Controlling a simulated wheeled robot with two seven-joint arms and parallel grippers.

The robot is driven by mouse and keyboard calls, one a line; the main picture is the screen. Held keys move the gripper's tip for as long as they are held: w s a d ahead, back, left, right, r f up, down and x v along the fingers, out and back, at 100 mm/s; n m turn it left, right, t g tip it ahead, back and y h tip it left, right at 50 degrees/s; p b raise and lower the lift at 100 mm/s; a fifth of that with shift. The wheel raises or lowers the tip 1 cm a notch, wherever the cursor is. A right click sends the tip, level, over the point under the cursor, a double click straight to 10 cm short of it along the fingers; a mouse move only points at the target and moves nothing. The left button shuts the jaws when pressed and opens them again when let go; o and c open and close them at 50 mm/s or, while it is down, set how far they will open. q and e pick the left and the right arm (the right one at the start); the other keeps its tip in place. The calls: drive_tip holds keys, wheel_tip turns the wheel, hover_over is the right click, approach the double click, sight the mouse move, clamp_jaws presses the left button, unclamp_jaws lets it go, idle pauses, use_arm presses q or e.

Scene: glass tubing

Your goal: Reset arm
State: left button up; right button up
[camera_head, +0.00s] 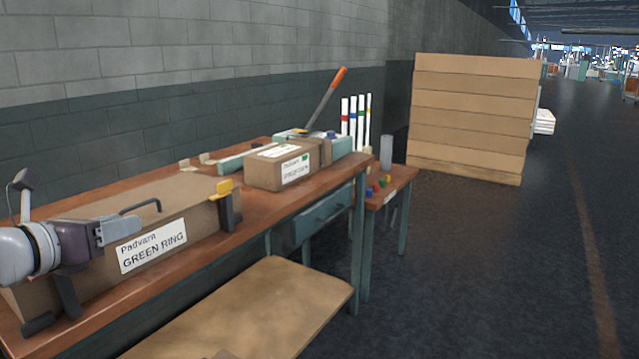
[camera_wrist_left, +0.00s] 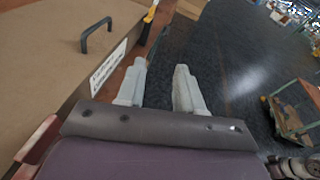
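My left gripper (camera_head: 112,231) comes in from the left edge, in front of a long brown case labelled "Padvarn GREEN RING" (camera_head: 180,214). In the left wrist view its two grey fingers (camera_wrist_left: 159,88) stand apart, with only dark floor showing between them. The gripper is open and empty. The case also shows in the left wrist view (camera_wrist_left: 50,60), left of the fingers, with a black handle (camera_wrist_left: 96,35) on its lid. Whether the gripper touches the case cannot be told. My right gripper is in neither view.
The case stands on a wooden workbench (camera_head: 250,206). A smaller labelled box (camera_head: 270,172) and an orange-handled lever tool (camera_head: 326,97) are farther along. A side table (camera_head: 400,172) holds coloured pieces. Stacked brown boards (camera_head: 470,115) stand behind. Open floor (camera_head: 480,260) lies to the right.

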use_arm(q)
drive_tip(key=w+d+f+n+g+y, duration=0.1)
drive_tip(key=w+d+f+n+y, duration=0.15)
drive_tip(key=f+n, duration=0.8)
drive_tip(key=w+d+f+n+g+y, duration=0.1)
drive_tip(key=d+f+n+g+y, duration=0.2)
drive_tip(key=f+n, duration=0.75)
drive_tip(key=s+d+f+n+g, duration=0.4)
drive_tip(key=s+d+f+n, duration=0.25)
drive_tip(key=s+n, duration=0.2)
drive_tip(key=s+d+f+n+g, duration=0.5)
drive_tip(key=s+f+n, duration=0.2)
drive_tip(key=s, duration=0.3)
wheel_tip(320, 180, up, 31)
drive_tip(key=s+d+n+p, duration=0.1)
drive_tip(key=s+p, duration=0.1)
drive_tip(key=p, duration=2.9)
drive_tip(key=shift+r+g+h+p, duration=0.15)
drive_tip(key=shift+g+h+p, duration=0.2)
drive_tip(key=shift+h, duration=0.1)
